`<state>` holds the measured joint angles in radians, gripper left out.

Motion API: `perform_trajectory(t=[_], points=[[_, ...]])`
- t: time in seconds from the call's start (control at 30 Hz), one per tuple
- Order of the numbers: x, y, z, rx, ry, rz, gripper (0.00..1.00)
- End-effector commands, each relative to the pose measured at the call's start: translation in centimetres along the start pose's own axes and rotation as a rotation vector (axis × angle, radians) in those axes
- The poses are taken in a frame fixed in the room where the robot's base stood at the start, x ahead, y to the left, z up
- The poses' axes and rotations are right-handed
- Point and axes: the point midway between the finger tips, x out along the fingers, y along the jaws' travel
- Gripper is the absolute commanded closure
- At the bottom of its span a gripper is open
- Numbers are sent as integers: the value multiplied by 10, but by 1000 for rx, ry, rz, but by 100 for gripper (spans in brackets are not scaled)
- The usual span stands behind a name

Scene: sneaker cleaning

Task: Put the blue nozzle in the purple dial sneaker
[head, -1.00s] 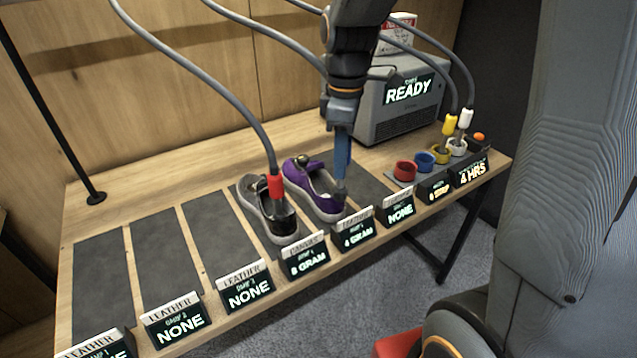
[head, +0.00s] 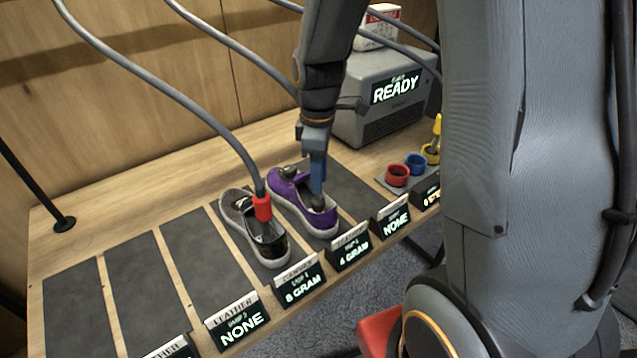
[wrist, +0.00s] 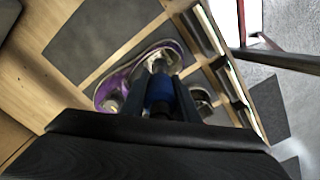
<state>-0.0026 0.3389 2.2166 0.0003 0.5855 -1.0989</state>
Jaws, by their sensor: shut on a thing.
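The purple sneaker (head: 285,191) has a pale sole and a dial on its upper. It lies on a dark mat strip, with its heel toward the front edge. It also shows in the wrist view (wrist: 111,88). My gripper (head: 318,192) points down at the sneaker's opening. It is shut on the blue nozzle (wrist: 160,89), which sits between the fingers in the wrist view. In the head view the nozzle's lower end is at the opening, near the heel; how deep it reaches is hidden.
A black and grey sneaker (head: 238,204) stands just left, with a red nozzle (head: 262,207) and hose in it. Red (head: 397,175) and blue (head: 415,163) holders stand right, before the grey READY machine (head: 385,98). Label signs line the front edge. Mats further left are empty.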

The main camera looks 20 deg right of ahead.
Motion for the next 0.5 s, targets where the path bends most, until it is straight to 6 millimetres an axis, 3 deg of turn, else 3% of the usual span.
perform_trajectory(t=[0.2, 0.5], points=[[24, -1, 1, 2, -1, -3, 100], [27, 0, 0, 2, 0, 0, 100]])
